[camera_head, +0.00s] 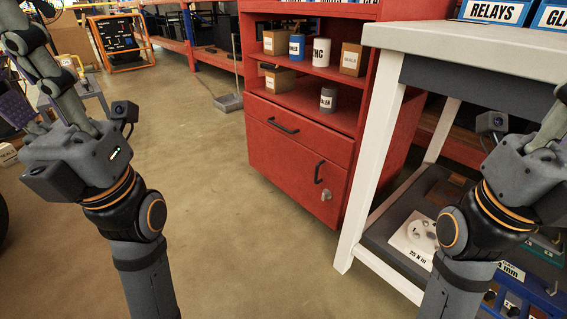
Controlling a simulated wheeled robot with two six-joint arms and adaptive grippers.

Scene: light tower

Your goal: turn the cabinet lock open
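The red cabinet (262,163) stands in the middle, with a drawer above a lower door. The lock (326,196), a small silvery piece with its key hanging or inserted, sits at the right side of the lower door, just under a black vertical handle (319,173). The lock is too small to tell its turn. The lower door looks shut. My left gripper (50,75) is raised at the upper left, away from the cabinet, with its fingertips unclear. My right gripper (545,160) is at the right edge, partly cut off, beside the workbench and apart from the lock.
A white-legged workbench (455,45) stands close to the right of the cabinet door, with a lower shelf (375,225) under it. Cans and boxes stand on the cabinet's open shelves. The concrete floor (220,230) in front and to the left is clear. A dustpan (229,102) lies behind.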

